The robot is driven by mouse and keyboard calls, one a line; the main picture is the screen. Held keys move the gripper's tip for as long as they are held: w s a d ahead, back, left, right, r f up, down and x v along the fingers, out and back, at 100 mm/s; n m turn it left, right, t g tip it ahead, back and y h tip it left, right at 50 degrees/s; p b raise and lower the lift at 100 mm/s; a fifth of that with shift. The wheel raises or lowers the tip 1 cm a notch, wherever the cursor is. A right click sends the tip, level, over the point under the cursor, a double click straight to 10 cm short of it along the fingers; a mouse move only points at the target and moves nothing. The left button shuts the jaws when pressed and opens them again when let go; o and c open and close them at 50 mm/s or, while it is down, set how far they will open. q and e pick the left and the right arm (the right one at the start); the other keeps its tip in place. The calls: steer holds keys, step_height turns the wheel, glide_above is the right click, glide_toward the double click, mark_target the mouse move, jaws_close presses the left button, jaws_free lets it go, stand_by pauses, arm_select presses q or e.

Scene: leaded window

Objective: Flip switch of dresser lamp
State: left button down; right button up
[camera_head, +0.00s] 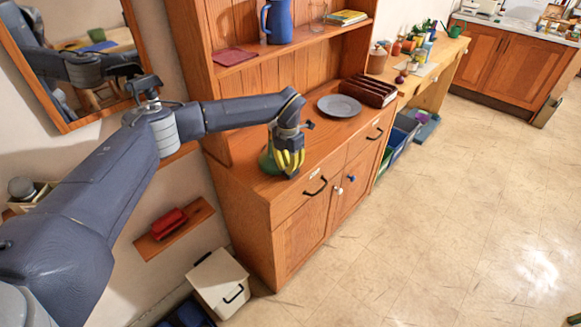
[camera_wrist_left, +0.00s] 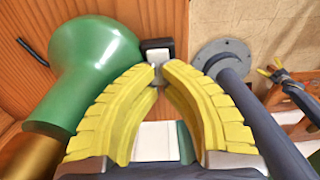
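The green lamp (camera_head: 267,160) stands on the near left end of the wooden dresser top, partly hidden behind my gripper. In the left wrist view its rounded green shade (camera_wrist_left: 95,65) fills the upper left. A small black and white block, which looks like the switch (camera_wrist_left: 157,47), sits just beyond my fingertips, beside the shade. My left gripper (camera_head: 291,170) has yellow fingers beside the lamp. In the wrist view its curved fingers (camera_wrist_left: 158,74) come together at the tips, with nothing clearly held. I cannot tell whether the tips touch the switch. My right gripper is not in view.
A grey plate (camera_head: 339,106) and dark reddish-brown books or boxes (camera_head: 368,92) are farther along the dresser top. A shelf above holds a blue pitcher (camera_head: 278,21). A mirror (camera_head: 75,45) hangs at left.

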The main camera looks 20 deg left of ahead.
arm_select(q)
steer(key=shift+r, duration=3.4)
